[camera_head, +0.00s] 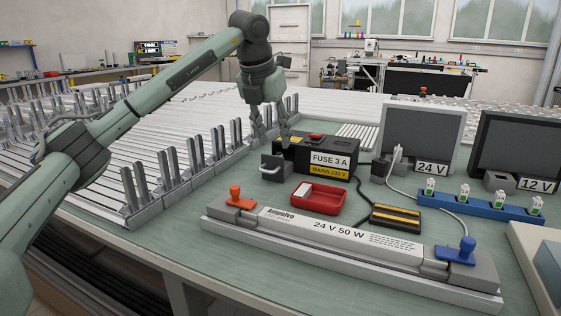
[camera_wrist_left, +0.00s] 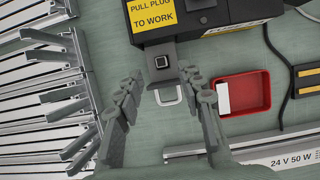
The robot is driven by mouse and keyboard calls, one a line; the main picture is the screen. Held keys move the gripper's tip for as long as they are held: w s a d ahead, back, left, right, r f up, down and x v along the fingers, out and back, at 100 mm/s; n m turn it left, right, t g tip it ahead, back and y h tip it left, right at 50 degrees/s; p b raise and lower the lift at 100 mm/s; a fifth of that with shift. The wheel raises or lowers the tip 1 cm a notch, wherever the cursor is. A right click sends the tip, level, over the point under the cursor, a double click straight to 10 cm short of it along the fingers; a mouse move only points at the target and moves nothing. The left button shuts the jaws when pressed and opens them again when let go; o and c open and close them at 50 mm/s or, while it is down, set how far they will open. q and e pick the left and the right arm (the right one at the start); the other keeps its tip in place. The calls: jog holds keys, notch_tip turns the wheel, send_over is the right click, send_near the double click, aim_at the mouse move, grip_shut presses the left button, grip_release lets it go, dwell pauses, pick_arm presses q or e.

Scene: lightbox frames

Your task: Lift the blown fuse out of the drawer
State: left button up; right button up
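The black fuse box (camera_head: 318,160) bears the labels "FUSE 3 A" and "MAINS 230 V". Its grey drawer (camera_head: 272,168) stands pulled out on the left side, with a pale loop handle. In the left wrist view the drawer (camera_wrist_left: 160,79) shows a dark square with a light centre (camera_wrist_left: 162,62). I cannot tell whether this is the blown fuse; no other fuse is clear. My left gripper (camera_head: 270,138) is above and behind the drawer, fingers apart and empty. In the wrist view its fingertips (camera_wrist_left: 162,77) are on either side of the drawer. My right gripper is not in view.
A red tray (camera_head: 327,200) with a white patch inside lies in front of the box. The long 24 V 50 W lamp unit (camera_head: 340,232) lies at the front. Upright metal clips (camera_head: 170,168) line the left. A black cable (camera_head: 364,187) runs right of the tray.

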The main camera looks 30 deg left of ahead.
aim_at(278, 153)
pick_arm(q)
jog(key=x, duration=0.5)
jog(key=shift+d, duration=0.1)
grip_shut()
